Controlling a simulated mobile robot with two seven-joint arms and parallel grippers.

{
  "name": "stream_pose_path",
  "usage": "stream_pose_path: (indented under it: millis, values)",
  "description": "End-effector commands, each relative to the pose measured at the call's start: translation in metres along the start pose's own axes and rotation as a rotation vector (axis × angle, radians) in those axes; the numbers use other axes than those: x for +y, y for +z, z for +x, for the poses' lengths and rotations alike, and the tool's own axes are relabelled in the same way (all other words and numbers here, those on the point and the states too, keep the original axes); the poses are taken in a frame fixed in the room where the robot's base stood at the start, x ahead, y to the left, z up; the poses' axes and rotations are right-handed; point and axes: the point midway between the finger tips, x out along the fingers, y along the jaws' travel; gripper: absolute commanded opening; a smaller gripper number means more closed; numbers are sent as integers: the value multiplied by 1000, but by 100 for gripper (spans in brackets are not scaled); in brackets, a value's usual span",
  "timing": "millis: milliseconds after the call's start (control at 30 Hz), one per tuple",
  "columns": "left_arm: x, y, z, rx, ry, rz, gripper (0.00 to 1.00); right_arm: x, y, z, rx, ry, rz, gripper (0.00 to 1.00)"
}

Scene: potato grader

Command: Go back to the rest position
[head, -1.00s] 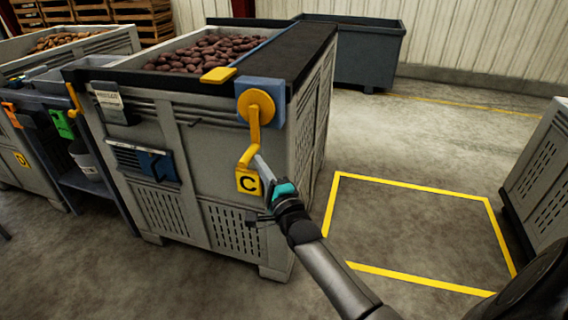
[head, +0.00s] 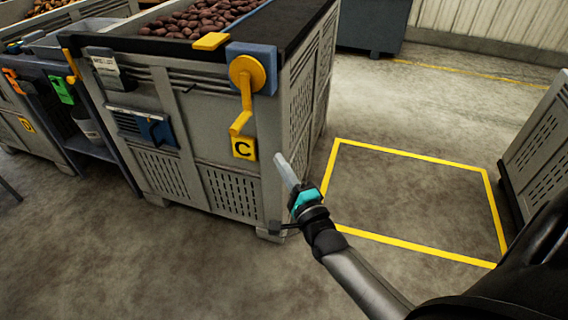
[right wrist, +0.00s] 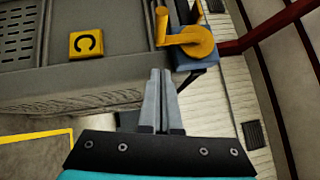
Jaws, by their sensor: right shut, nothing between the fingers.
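My right gripper (head: 281,160) is shut and empty. In the head view it stands in front of the right corner of the grey crate marked C (head: 228,189), apart from the yellow crank (head: 245,95). The crank hangs with its handle down, just above the yellow C label (head: 243,148). In the right wrist view the closed fingers (right wrist: 160,75) point toward the crank (right wrist: 190,42), and the C label (right wrist: 86,43) is at the upper left. My left gripper is not in view.
Dark potatoes (head: 195,18) fill the crate top. A blue-grey stand (head: 85,130) is at the left. A yellow floor outline (head: 410,155) marks an empty square at the right, with another grey crate (head: 540,140) beyond. The floor in front is clear.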

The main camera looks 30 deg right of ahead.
Motion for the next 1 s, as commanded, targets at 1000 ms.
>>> stream_pose_path:
  millis: [1000]
  values:
    - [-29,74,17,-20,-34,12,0,292,-32,-289,-782,1038,-1323,0]
